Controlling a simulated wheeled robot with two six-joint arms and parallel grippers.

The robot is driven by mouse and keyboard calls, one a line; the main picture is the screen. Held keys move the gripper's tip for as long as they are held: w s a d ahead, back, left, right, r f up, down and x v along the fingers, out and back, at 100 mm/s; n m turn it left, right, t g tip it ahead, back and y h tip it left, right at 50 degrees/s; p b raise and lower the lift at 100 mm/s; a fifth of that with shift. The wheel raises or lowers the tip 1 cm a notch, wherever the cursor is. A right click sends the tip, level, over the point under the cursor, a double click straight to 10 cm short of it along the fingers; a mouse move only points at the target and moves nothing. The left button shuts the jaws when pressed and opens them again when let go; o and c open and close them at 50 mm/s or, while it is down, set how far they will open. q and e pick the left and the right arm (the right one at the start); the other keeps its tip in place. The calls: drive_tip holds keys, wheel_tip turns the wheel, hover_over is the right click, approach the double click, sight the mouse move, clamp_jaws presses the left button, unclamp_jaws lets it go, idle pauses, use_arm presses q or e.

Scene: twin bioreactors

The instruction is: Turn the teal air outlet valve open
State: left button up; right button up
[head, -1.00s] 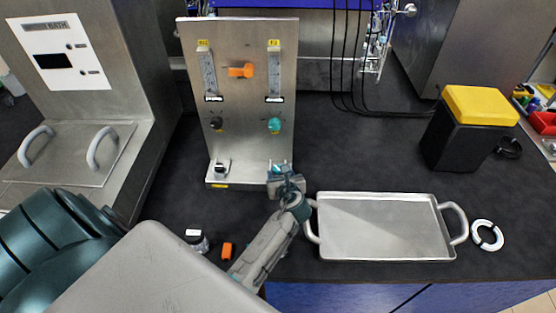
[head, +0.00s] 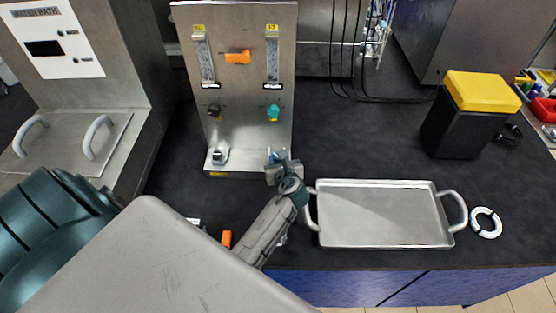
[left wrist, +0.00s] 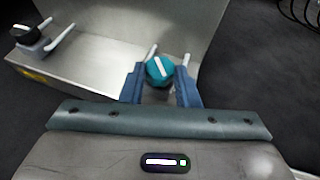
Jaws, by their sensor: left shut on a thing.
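The teal valve (left wrist: 160,70) is a round knob with a white line on top, at the right end of the panel's foot. In the left wrist view the line slants slightly from upper left to lower right. My left gripper (left wrist: 161,86) has one blue finger on each side of the knob and is shut on it. In the head view the left gripper (head: 280,168) is at the foot's right corner and largely hides this valve. A similar black valve (left wrist: 25,34) stands at the foot's left end. My right gripper is not in view.
The upright metal panel (head: 245,138) carries an orange handle (head: 238,57), a black knob (head: 213,111) and a teal knob (head: 273,111). A metal tray (head: 382,215) lies close right of my gripper. An orange block (head: 227,239) lies beside my forearm.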

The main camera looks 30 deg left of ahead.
use_arm(q)
drive_tip(key=shift+w, duration=0.1)
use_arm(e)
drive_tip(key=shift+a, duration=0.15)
use_arm(q)
drive_tip(key=shift+w+d+n+g+y, duration=0.1)
drive_tip(key=shift+n+g+y, duration=0.3)
drive_tip(key=shift+n+g, duration=0.15)
drive_tip(key=shift+w+d+n+g+y+b, duration=0.15)
drive_tip(key=shift+n+g+y+b, duration=0.15)
drive_tip(key=shift+n+g+y, duration=0.3)
drive_tip(key=n+g, duration=0.2)
drive_tip(key=w+n+g+y+b, duration=0.1)
drive_tip(key=n+g, duration=0.1)
drive_tip(key=g, duration=0.1)
drive_tip(key=shift+d+n, duration=0.1)
drive_tip(key=shift+n, duration=0.25)
drive_tip(key=shift+w+n+g+b, duration=0.15)
drive_tip(key=shift+n+g+b, duration=0.25)
drive_tip(key=shift+n+g, duration=0.55)
drive_tip(key=shift+w+n+g+b, duration=0.15)
drive_tip(key=shift+n+g+b, duration=0.2)
drive_tip(key=shift+n+g, duration=0.6)
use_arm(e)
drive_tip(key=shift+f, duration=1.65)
use_arm(q)
drive_tip(key=shift+g, duration=0.25)
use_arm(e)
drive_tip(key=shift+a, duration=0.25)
